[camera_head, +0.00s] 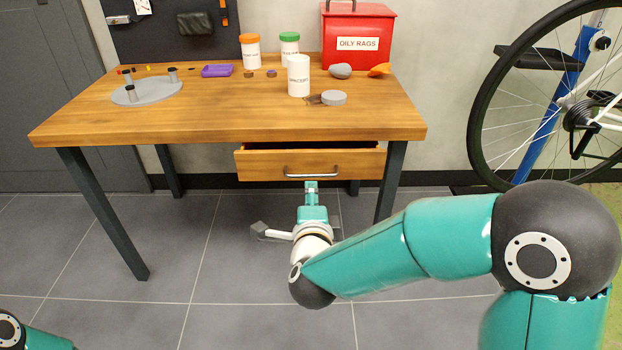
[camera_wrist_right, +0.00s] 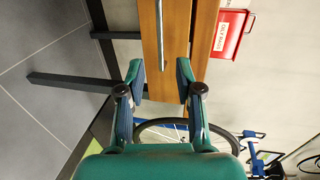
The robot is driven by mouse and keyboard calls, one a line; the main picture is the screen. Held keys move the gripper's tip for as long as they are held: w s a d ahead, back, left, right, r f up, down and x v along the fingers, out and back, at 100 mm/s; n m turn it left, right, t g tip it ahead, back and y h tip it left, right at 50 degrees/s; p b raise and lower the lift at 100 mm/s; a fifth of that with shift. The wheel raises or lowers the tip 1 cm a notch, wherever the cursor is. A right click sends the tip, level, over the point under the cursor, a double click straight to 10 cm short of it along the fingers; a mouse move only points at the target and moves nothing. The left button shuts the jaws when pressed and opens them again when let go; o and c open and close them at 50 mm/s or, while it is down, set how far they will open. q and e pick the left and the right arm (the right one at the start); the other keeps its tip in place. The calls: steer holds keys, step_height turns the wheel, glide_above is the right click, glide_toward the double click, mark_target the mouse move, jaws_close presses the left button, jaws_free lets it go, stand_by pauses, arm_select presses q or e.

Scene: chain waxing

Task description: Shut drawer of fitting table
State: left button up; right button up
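The fitting table (camera_head: 240,122) has a wooden top and dark legs. Its drawer (camera_head: 254,165) is partly open, with a dark gap behind the top of its front. A metal bar handle (camera_head: 312,171) runs across the drawer front. My right gripper (camera_head: 311,184) is at the handle, just below it in the head view. In the right wrist view its fingers (camera_wrist_right: 159,72) are open and empty, on either side of the line of the drawer handle (camera_wrist_right: 160,40); whether they touch the drawer cannot be told. My left gripper is out of view.
On the tabletop stand a red oily rags bin (camera_head: 358,50), several white containers such as the front one (camera_head: 298,78), and a grey round stand (camera_head: 147,92). A bicycle wheel (camera_head: 474,110) stands right of the table. Floor before the table looks clear.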

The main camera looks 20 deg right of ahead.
mark_target(310, 176)
steer(key=b+x, duration=0.1)
steer(key=x, duration=0.9)
steer(key=shift+w+d+b, duration=0.1)
steer(key=shift+w+b, duration=0.05)
steer(key=shift+b, duration=0.25)
steer(key=shift+f, duration=0.1)
jaws_close()
